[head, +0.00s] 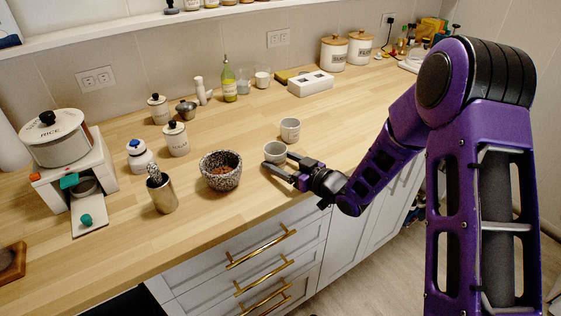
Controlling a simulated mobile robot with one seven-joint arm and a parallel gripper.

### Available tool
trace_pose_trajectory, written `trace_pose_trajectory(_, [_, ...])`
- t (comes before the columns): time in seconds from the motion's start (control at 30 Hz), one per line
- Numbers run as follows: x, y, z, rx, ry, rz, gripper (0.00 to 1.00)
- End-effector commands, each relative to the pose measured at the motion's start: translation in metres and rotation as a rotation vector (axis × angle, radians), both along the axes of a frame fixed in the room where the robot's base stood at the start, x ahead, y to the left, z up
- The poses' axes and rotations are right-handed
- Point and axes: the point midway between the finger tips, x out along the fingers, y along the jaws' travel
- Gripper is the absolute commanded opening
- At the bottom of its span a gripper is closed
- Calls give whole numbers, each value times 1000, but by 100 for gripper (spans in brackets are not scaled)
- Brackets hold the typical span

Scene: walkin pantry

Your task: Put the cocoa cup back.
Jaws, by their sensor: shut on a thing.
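My gripper (279,161) reaches in from the right, low over the wooden counter. Its fingers are shut on a small pale grey cup (274,149), which is upright near the counter's front edge. A similar pale cup (290,127) stands just behind it, close by. I cannot read a label on either cup, so I cannot tell from looks which is the cocoa cup. The lower part of the held cup is hidden by the fingers, and I cannot tell whether it touches the counter.
A speckled mortar (221,174) stands just left of the gripper. A white box (310,84), a green bottle (229,84) and canisters (333,54) stand behind. The counter (365,115) right of the cups is clear.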

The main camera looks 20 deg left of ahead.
Motion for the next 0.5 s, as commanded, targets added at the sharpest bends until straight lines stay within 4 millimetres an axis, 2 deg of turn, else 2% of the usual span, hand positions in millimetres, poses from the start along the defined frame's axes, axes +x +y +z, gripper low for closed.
trace_pose_trajectory(0.17, [0, 0, -5, 0, 1, -1, 15])
trace_pose_trajectory(0.2, [0, 0, -4, 0, 1, -1, 78])
trace_pose_trajectory(0.3, [0, 0, -3, 0, 1, 0, 96])
trace_pose_trajectory(0.33, [0, 0, -3, 0, 1, 0, 100])
trace_pose_trajectory(0.5, [0, 0, -3, 0, 1, 0, 100])
